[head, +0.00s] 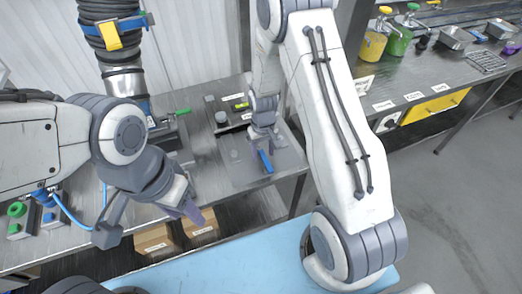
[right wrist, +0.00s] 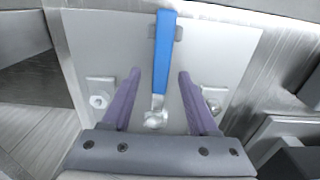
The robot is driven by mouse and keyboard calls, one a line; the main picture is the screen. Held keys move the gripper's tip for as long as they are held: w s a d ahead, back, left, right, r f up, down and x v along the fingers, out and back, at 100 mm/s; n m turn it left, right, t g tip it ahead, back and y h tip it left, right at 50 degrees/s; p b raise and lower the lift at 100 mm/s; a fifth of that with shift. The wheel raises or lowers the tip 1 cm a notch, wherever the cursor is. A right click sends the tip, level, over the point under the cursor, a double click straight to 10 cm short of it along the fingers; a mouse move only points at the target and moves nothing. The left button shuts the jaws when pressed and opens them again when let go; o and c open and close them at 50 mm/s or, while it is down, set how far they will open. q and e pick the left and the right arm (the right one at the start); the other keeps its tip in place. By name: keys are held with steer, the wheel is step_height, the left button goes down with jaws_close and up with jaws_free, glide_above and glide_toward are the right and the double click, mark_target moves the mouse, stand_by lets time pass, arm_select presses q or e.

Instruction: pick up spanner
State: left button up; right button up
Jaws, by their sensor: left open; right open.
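In the head view my right gripper (head: 262,139) is just behind the handle, partly hidden by my arm. My left gripper (head: 190,211) is open and empty, over the bench's front edge at the left.
The grey plate (right wrist: 90,40) carries two bolt heads, one beside each finger. A green-handled part (head: 183,112) and a black unit with a yellow label (head: 238,103) stand on the bench. Cardboard boxes (head: 155,240) sit below. A second bench (head: 420,75) with containers is at right.

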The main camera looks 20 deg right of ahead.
jaws_close()
steer(key=shift+r, duration=0.15)
